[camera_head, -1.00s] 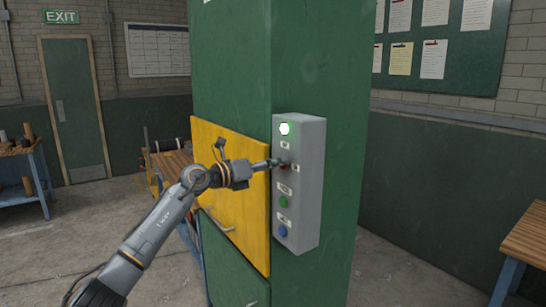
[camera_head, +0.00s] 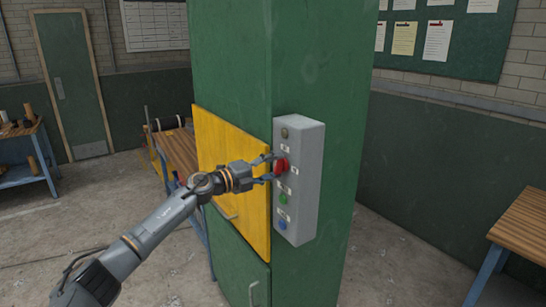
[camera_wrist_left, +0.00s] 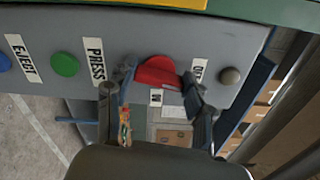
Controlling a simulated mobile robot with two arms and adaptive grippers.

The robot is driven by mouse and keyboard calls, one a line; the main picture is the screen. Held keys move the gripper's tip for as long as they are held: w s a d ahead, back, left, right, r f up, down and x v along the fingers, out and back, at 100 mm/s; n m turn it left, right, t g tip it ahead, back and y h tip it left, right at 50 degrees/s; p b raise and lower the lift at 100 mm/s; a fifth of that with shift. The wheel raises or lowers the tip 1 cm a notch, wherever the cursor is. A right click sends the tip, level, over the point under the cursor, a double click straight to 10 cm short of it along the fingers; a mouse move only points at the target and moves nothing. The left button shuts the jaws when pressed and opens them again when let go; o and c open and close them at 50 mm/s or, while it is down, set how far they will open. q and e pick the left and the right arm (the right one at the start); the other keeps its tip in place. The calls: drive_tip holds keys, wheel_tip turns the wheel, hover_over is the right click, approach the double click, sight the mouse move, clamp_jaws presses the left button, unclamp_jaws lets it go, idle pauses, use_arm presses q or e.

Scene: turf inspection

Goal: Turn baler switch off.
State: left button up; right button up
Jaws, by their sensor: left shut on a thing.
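The baler's grey control box (camera_head: 303,215) is fixed to the side of the green cabinet. Its red switch knob (camera_head: 282,165) sits below a dark round lamp (camera_head: 284,133). My left gripper (camera_head: 270,168) has its fingers on either side of the red knob and is shut on it. In the left wrist view, the red knob (camera_wrist_left: 158,70) lies between the fingertips, with an OFF label (camera_wrist_left: 199,72) and the grey, unlit lamp (camera_wrist_left: 230,76) to its right. The fingers partly hide the knob's edges and the nearby ON label. My right gripper is not in view.
A green button (camera_head: 283,198) and a blue button (camera_head: 282,224) sit lower on the box. A yellow panel (camera_head: 245,212) with a handle is left of it, behind my arm. A wooden-topped table (camera_head: 525,225) stands at the right.

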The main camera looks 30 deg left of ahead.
use_arm(q)
drive_tip(key=shift+n+p, duration=1)
drive_tip(key=shift+n, duration=0.2)
drive_tip(key=o, duration=1.2)
drive_tip(key=shift+a, duration=0.1)
drive_tip(key=shift+c, duration=0.2)
drive_tip(key=v, duration=1.2)
drive_tip(key=shift+f, duration=0.25)
